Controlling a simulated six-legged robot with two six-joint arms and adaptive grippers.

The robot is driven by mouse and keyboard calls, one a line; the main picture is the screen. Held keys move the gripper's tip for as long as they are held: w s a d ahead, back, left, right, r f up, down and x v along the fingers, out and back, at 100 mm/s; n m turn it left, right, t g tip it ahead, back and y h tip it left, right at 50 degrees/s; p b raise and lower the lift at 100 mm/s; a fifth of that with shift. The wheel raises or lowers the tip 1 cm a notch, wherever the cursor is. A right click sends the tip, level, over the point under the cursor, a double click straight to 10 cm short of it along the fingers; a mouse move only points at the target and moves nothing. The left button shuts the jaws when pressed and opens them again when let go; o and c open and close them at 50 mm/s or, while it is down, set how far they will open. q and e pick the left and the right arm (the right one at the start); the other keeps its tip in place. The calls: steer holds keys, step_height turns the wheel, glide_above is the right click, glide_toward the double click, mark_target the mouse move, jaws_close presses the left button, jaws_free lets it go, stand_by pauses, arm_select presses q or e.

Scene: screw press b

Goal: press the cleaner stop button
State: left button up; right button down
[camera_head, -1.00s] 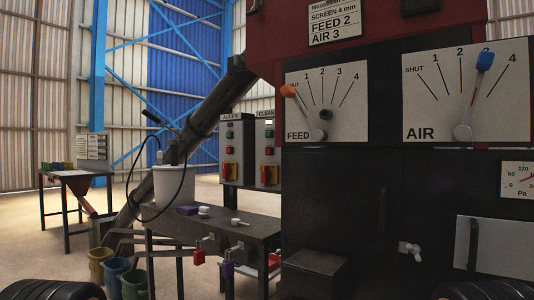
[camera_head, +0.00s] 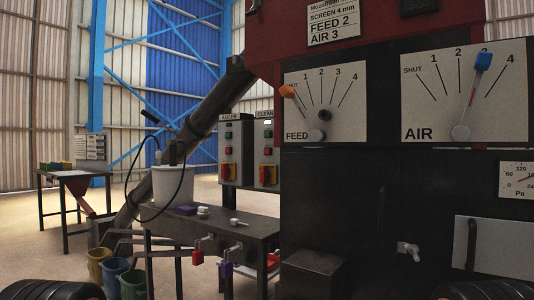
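The cleaner control box (camera_head: 266,162), labelled "CLEAN" with the rest cut off by the dark machine, hangs right of the auger box (camera_head: 229,162). It carries a lit white lamp (camera_head: 268,122) at the top, a small green button (camera_head: 268,134), a small red button (camera_head: 267,150) and a red-and-yellow rotary switch (camera_head: 266,174). The buttons are too small for their markings to be read. The box's right edge is hidden behind the machine. Neither of my grippers is in view, and nothing touches the box.
The machine front with the FEED dial (camera_head: 324,105) and AIR dial (camera_head: 463,95) fills the right. A dark bench (camera_head: 255,225) with a white bucket (camera_head: 172,187) stands below the boxes. Coloured buckets (camera_head: 116,272) sit at lower left. Open floor (camera_head: 40,240) lies at left.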

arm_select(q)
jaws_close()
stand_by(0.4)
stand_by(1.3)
